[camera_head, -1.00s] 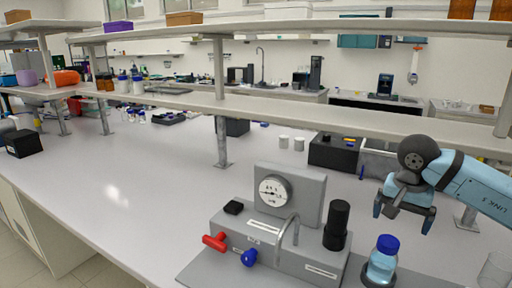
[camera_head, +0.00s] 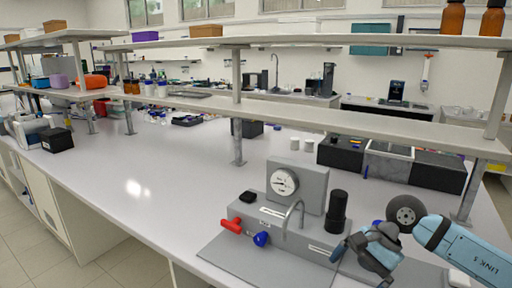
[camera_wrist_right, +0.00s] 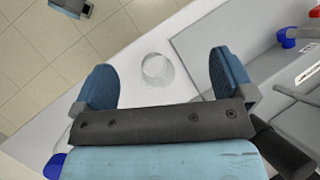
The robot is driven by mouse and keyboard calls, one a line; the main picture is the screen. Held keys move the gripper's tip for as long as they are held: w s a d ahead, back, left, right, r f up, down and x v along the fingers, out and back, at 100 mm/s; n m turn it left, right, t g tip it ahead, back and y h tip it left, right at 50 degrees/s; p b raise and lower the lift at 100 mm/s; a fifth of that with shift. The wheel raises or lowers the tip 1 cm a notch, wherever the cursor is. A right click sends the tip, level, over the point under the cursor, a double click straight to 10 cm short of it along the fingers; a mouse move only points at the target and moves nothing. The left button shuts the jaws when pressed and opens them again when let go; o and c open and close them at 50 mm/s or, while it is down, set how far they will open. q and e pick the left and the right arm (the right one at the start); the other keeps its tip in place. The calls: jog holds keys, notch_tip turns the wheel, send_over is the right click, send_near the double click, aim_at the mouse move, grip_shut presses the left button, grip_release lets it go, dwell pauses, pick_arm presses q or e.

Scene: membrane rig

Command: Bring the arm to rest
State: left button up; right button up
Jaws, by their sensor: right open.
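My right gripper (camera_head: 364,264) is at the lower right of the head view, in front of the right end of the membrane rig (camera_head: 268,236). In the right wrist view the gripper (camera_wrist_right: 160,66) is open with nothing between its fingers. A clear glass beaker (camera_wrist_right: 157,69) shows beyond the finger gap, standing apart on the pale bench. A blue cap (camera_head: 378,223) peeks out behind my right gripper; the rest of the bottle is hidden. My left gripper does not show in the head view. A blue-grey part at the wrist view's top left is unclear.
The rig carries a pressure gauge (camera_head: 284,183), red valve handle (camera_head: 231,226), blue valve handle (camera_head: 261,239) and black cylinder (camera_head: 337,211). A shelf (camera_head: 350,122) crosses above the bench. Dark boxes (camera_head: 340,154) stand at the back right. The bench left of the rig is clear.

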jog(key=s+a+r+m+t+y+p, duration=0.1)
jog(key=s+a+m+y+p, duration=0.15)
jog(key=a+m+y, duration=0.45)
jog(key=s+a+r+m+t+y+p, duration=0.1)
jog(key=s+a+m+y, duration=0.3)
jog(key=a+m+y, duration=0.25)
jog(key=s+d+f+m+t+h+p, duration=0.1)
jog(key=d+f+m+t+h, duration=0.25)
jog(key=m, duration=0.75)
jog(key=d+f+m+t+h+p, duration=0.1)
jog(key=f+m+t+h, duration=0.25)
jog(key=m+t, duration=0.5)
jog(key=s+d+f+m+t+h+p, duration=0.1)
jog(key=d+f+m+t+h, duration=0.25)
jog(key=m, duration=0.95)
jog(key=s+d+f+m+g+h+p, duration=0.1)
jog(key=s+d+f+m+g+h, duration=0.1)
jog(key=s+f+m, duration=0.4)
jog(key=s+d+f+m+g+h+p, duration=0.1)
jog(key=s+d+f+m+g+h, duration=0.1)
jog(key=s+f+m, duration=0.4)
jog(key=shift+s+f+m+g+h, duration=0.4)
jog(key=shift+s+f+g+h, duration=0.35)
jog(key=shift+h, duration=0.35)
jog(key=shift+d+r, duration=0.1)
jog(key=shift+r, duration=0.05)
